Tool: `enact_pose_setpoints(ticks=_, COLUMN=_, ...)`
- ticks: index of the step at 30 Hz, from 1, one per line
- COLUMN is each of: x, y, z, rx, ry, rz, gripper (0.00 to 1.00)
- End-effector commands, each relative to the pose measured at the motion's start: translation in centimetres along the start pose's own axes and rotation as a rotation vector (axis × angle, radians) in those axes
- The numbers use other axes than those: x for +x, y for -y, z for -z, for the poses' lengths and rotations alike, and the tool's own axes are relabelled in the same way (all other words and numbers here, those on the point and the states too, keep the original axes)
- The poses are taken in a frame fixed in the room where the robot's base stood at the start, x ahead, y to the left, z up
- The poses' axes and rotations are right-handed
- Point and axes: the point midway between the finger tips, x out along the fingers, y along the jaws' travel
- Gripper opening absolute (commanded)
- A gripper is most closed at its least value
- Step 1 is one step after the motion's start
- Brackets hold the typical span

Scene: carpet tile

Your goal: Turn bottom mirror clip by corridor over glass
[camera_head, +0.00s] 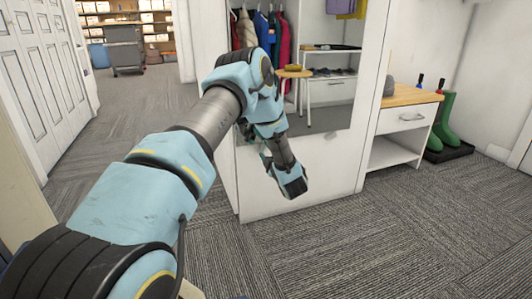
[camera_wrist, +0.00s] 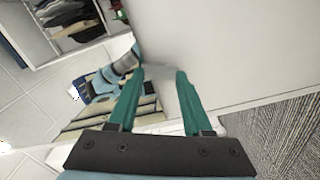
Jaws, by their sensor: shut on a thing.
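The mirror (camera_head: 322,118) is set on a white panel (camera_head: 325,178) and reflects hanging clothes and shelves. In the wrist view the mirror (camera_wrist: 55,85) lies to the left and the white panel to the right. In the head view my arm hides the mirror's lower corner on the corridor side. A small grey piece (camera_head: 331,136) shows at the bottom edge further right.
The corridor (camera_head: 145,98) runs back at the left, with a grey cart (camera_head: 125,52) and shelves. A white cabinet with a wooden top (camera_head: 410,95) and green boots (camera_head: 445,122) stand at the right. The carpet in front is clear.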

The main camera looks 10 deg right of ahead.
Motion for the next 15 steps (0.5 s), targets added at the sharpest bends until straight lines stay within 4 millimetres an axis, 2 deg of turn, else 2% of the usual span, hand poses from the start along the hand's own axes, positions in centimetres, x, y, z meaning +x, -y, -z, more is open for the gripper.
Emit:
enact_pose_setpoints(ticks=6, x=-0.11, y=0.2, z=-0.08, rx=-0.175, ry=0.002, rz=0.003, gripper=0.0)
enact_pose_setpoints(ticks=15, x=-0.13, y=0.19, z=-0.1, rx=-0.336, ry=0.002, rz=0.004, gripper=0.0)
